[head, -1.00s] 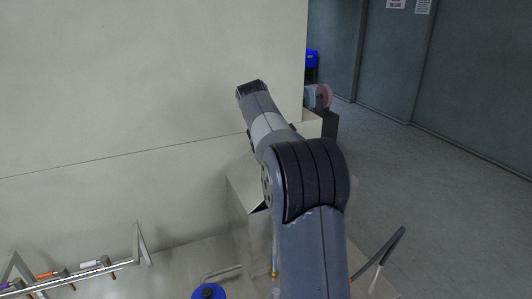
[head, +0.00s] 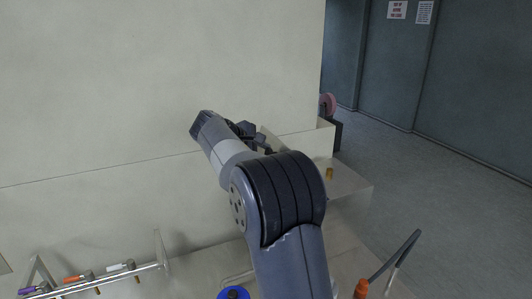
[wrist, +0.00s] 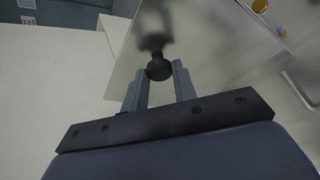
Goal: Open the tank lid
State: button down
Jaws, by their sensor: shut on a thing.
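In the wrist view, my gripper (wrist: 160,74) has its two fingers around a round black knob (wrist: 159,68). The knob stands against a smooth, shiny metal plate (wrist: 205,50), which looks like the tank lid; a dark blurred reflection shows in it. In the head view, my gripper (head: 265,142) is partly seen past my arm, close to a pale metal panel. The knob is hidden there, and how far the lid is open cannot be told.
A blue cap (head: 233,293) is at the bottom. An orange knob (head: 329,173) stands on a metal ledge right of my arm. A dark bar handle (head: 400,255) is at lower right. Grey floor (head: 450,185) is free at right.

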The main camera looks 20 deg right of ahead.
dwell(0.3)
jog(key=c, duration=1.1)
grip_release()
jog(key=shift+c, duration=0.2)
jog(key=shift+a, duration=0.1)
jog(key=b+v, duration=0.1)
jog(key=v, duration=0.9)
jog(key=shift+a+r+b, duration=0.25)
jog(key=shift+a+b, duration=0.05)
jog(key=shift+s, duration=0.1)
jog(key=p+x, duration=0.1)
jog(key=x, duration=1)
jog(key=shift+d+p, duration=0.1)
jog(key=shift+p, duration=0.25)
jog(key=shift+d, duration=0.25)
